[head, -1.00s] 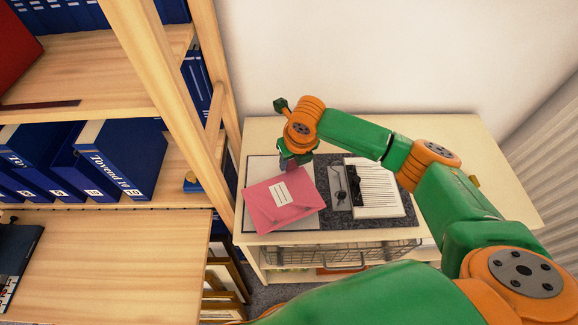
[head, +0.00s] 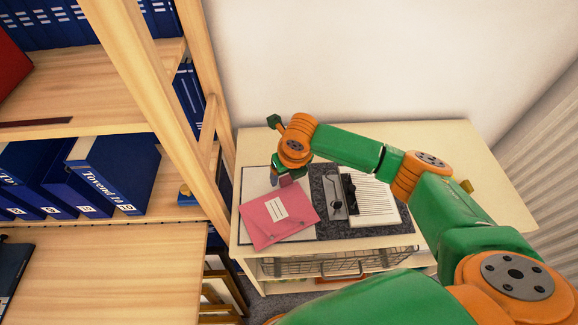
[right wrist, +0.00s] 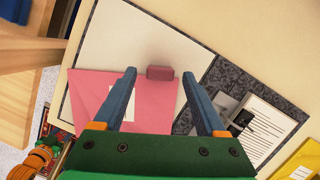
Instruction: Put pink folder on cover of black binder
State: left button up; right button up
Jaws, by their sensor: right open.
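The pink folder (head: 268,222) lies flat and slightly turned on the pale left cover (head: 258,186) of the open black binder. In the right wrist view, the folder (right wrist: 85,92) lies below and left of the fingers, and the bare cover (right wrist: 135,48) shows beyond it. A small pink block (right wrist: 160,73) stands at the folder's edge. The binder's right side holds a metal mechanism (head: 334,197) and white paper (head: 372,202). My right gripper (right wrist: 163,80) is open, with the block between its fingertips and no grip visible. It is at the folder's far edge in the head view (head: 288,179). My left gripper is out of view.
The binder lies on a pale wooden cabinet top (head: 430,150) with free room at its right and back. A wire basket (head: 335,262) is below. A wooden shelf with blue binders (head: 115,175) stands close on the left. A wall is behind.

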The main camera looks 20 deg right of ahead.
jog(key=v, duration=1)
jog(key=shift+r, duration=0.2)
jog(key=shift+s, duration=0.1)
